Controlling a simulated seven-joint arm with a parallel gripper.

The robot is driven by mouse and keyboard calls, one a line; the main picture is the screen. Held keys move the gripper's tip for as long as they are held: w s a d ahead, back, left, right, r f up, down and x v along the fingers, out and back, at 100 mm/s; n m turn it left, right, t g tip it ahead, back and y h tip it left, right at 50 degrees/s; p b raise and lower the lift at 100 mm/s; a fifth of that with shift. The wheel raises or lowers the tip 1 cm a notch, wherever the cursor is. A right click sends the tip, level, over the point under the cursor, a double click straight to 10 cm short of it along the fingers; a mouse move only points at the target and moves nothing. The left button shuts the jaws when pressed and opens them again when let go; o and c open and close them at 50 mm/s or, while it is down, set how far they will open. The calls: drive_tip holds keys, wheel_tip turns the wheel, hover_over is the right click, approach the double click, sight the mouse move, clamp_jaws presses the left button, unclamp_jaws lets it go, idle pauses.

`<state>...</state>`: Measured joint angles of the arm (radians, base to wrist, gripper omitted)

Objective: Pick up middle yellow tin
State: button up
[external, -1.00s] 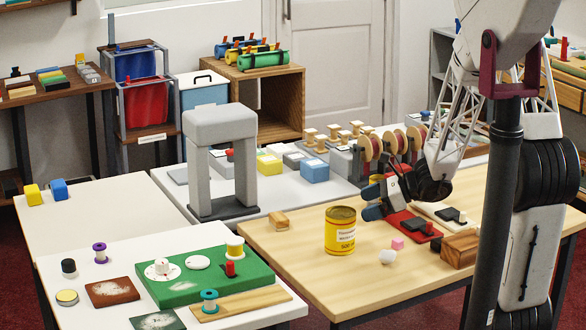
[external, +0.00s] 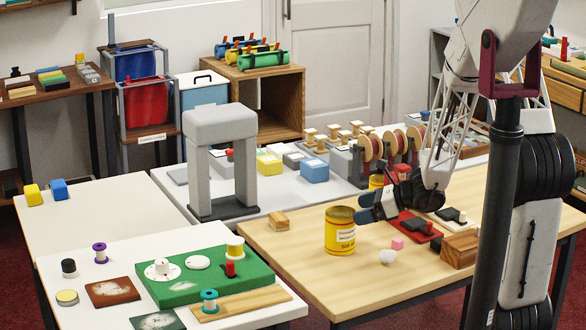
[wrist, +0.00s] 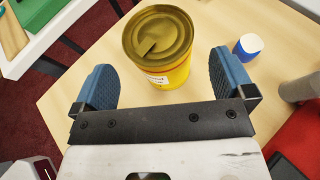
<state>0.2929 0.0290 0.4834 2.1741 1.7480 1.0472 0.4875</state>
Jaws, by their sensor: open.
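A yellow tin (external: 340,236) with a dull gold lid and a white label stands upright on the wooden table. It also shows in the wrist view (wrist: 176,74), ahead of my gripper (wrist: 165,80). The blue finger pads are wide apart on either side of its near edge, with no visible contact. In the external view my gripper (external: 367,206) is right of the tin, open and empty, with a gap between them. I cannot see a third.
A small white object (external: 387,257) and a pink cube (external: 397,243) lie right of the front tin.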

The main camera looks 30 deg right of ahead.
sight(344, 212)
drive_tip(key=shift+w+a+f, duration=0.1)
drive_tip(key=shift+w+a, duration=0.05)
drive_tip(key=shift+a, duration=0.1)
drive_tip(key=shift+x, duration=2.6)
drive_tip(key=c, duration=1.1)
drive_tip(key=shift+r, duration=5)
